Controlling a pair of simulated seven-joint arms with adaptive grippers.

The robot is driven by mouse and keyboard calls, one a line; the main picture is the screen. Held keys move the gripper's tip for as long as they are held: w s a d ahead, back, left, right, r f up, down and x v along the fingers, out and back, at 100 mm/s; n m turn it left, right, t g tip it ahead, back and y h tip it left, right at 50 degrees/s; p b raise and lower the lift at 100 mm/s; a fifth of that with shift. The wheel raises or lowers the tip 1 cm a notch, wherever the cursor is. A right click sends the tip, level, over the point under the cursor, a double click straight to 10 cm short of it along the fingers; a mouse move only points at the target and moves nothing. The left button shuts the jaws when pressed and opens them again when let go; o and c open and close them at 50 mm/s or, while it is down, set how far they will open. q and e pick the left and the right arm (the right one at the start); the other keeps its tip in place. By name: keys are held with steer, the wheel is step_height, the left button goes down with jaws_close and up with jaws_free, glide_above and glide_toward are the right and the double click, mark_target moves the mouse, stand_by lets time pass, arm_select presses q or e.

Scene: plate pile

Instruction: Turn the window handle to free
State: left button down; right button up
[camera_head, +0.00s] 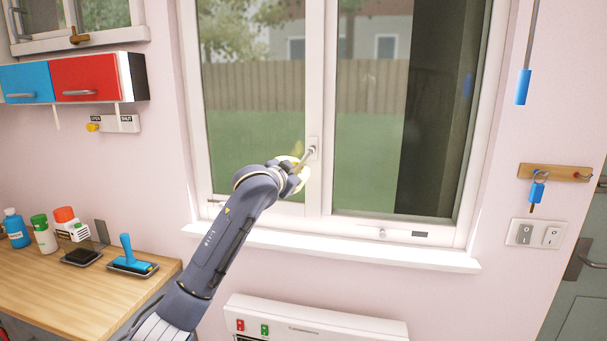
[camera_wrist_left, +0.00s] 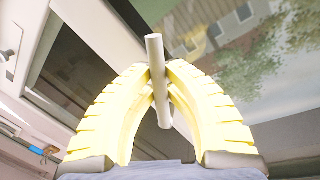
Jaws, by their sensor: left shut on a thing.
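The window (camera_head: 319,200) has a white frame with two panes. Its handle (camera_head: 306,158) is a light grey bar on the middle upright, slanting down and left from its mount. My left gripper (camera_head: 297,170) is at the handle, partly hidden behind my own wrist in the head view. In the left wrist view the handle bar (camera_wrist_left: 156,60) passes between the yellow fingers of my left gripper (camera_wrist_left: 160,78), which are shut on it. My right gripper is not in view.
A wooden counter (camera_head: 60,300) at the lower left holds bottles and a blue roller (camera_head: 128,255) in a tray. A white sill (camera_head: 340,250) runs below the window. Blue and red cabinets (camera_head: 90,78) hang at left.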

arm_select(q)
steer(key=a+m, duration=0.1)
steer(key=r+m, duration=0.1)
steer(key=m, duration=0.1)
steer(key=shift+w+a+r+y, duration=0.2)
steer(key=shift+a+r+y, duration=0.1)
steer(key=shift+a+y, duration=0.1)
steer(key=r+m, duration=0.1)
steer(key=m, duration=0.1)
steer(key=a+r+m+y, duration=0.1)
steer(key=m, duration=0.1)
steer(key=shift+w+r, duration=0.1)
steer(key=shift+r, duration=0.05)
steer(key=c, duration=1.4)
jaws_free()
steer(key=shift+v, duration=4)
steer(key=shift+r, duration=0.1)
